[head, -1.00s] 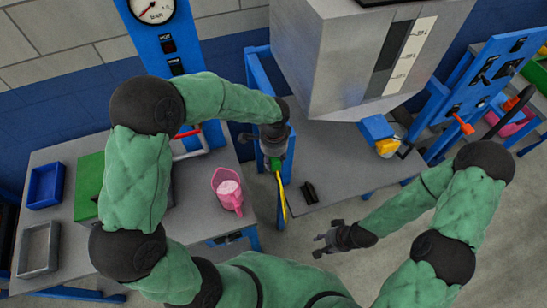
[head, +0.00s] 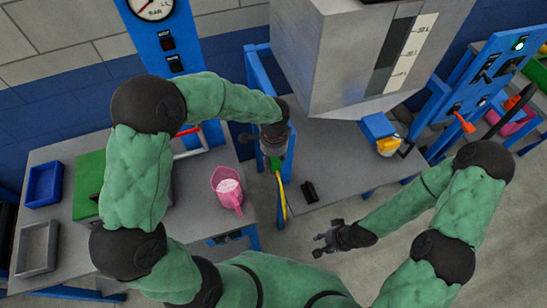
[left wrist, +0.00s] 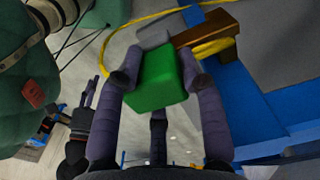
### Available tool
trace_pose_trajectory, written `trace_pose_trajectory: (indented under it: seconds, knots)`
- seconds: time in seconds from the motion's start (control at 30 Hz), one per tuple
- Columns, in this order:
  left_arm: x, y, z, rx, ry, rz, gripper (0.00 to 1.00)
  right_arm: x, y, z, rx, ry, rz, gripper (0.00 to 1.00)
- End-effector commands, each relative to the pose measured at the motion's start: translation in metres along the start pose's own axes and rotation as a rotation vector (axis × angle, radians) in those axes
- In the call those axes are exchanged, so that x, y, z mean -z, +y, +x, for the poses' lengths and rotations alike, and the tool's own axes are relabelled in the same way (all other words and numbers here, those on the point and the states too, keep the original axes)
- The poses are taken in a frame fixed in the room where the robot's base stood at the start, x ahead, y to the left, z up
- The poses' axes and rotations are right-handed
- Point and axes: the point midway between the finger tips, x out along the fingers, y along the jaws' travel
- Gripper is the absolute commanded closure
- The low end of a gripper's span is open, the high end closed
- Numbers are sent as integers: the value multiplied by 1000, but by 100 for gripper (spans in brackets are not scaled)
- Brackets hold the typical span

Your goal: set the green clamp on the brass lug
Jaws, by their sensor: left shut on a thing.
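The green clamp (left wrist: 160,76) is between the two fingers of my left gripper (left wrist: 160,80) in the left wrist view, and the gripper is shut on it. In the head view, my left gripper (head: 274,150) and a bit of green clamp (head: 276,163) show at the left end of the bench, above a yellow cable (head: 282,198). A brownish brass bar, seemingly the brass lug (left wrist: 208,36), lies just right of the clamp in the left wrist view. I cannot tell whether they touch. My right gripper (head: 328,240) is empty, with its fingers apart, over the floor.
A blue post (head: 257,70) stands close behind my left gripper. A large grey hopper (head: 370,60) overhangs the bench (head: 340,150). A small black block (head: 309,192) lies near the front edge. A pink jug (head: 227,188) stands on the left table.

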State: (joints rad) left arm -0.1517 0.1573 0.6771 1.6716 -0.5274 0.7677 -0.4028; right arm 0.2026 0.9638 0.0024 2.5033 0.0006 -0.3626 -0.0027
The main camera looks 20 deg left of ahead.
Motion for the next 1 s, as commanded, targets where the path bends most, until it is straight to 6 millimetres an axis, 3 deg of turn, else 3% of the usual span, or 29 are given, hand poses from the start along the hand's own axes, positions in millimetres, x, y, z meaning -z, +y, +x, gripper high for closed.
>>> trace_pose_trajectory:
  seconds: [0.03, 0.07, 0.13, 0.57, 0.77, 1.0]
  knots:
    - [0, 0, 1, 0, 0, 0, 99, 0, 0, 1, 0, 0, 0, 60]
    - [0, 0, 0, 0, 0, 0, 52, 0, 0, 0, 0, 0, 0, 60]
    - [0, 0, 0, 0, 0, 0, 33, 0, 0, 0, 0, 0, 0, 60]
    - [0, 0, -5, 1, 1, 0, 33, 0, 0, 0, 0, 0, 0, 60]
    - [1, -1, -34, 3, 4, 0, 33, 0, 0, 0, 0, 0, 0, 60]
    - [1, -1, -82, 4, 4, -1, 33, 0, 0, 0, 0, 0, 0, 60]
